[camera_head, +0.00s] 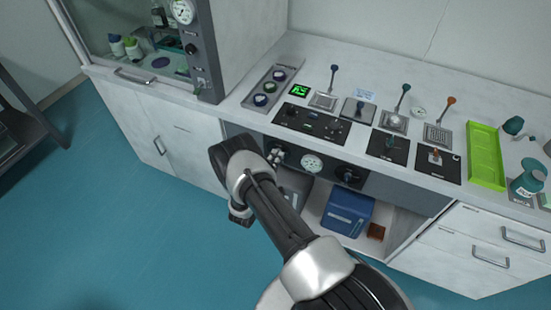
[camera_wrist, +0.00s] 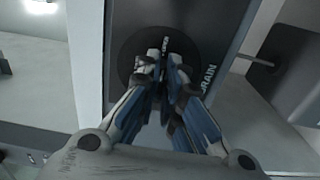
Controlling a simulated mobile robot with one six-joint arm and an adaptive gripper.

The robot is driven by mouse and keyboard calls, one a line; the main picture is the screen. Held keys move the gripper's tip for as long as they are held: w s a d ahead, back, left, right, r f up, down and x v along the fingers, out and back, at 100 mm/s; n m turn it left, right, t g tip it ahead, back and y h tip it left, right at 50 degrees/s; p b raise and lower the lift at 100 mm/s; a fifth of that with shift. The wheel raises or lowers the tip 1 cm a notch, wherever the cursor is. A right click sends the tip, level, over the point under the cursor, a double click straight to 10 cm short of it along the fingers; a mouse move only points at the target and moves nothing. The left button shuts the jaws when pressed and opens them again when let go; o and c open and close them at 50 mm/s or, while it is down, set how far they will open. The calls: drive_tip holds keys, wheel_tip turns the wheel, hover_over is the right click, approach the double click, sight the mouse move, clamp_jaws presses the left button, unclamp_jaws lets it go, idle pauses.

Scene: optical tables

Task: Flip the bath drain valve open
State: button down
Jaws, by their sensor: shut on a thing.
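The drain valve's round black plate (camera_wrist: 128,50) shows in the wrist view on a dark front panel, beside the letters "RAIN" (camera_wrist: 208,80). Small white lettering is on the plate above the fingertips. My gripper (camera_wrist: 164,72) is at the plate, its fingers closed around the valve's dark handle, which they mostly hide. The handle's angle is hard to make out.
A round gauge (camera_head: 312,163) and a second black valve (camera_head: 350,175) are to the right on the same panel. Below is an open bay with a blue box (camera_head: 347,213). The bench top above carries several levers and a green tray (camera_head: 486,157).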

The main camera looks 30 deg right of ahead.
drive_tip(key=c, duration=1.8)
unclamp_jaws()
drive_tip(key=shift+o, duration=0.2)
drive_tip(key=v, duration=1.2)
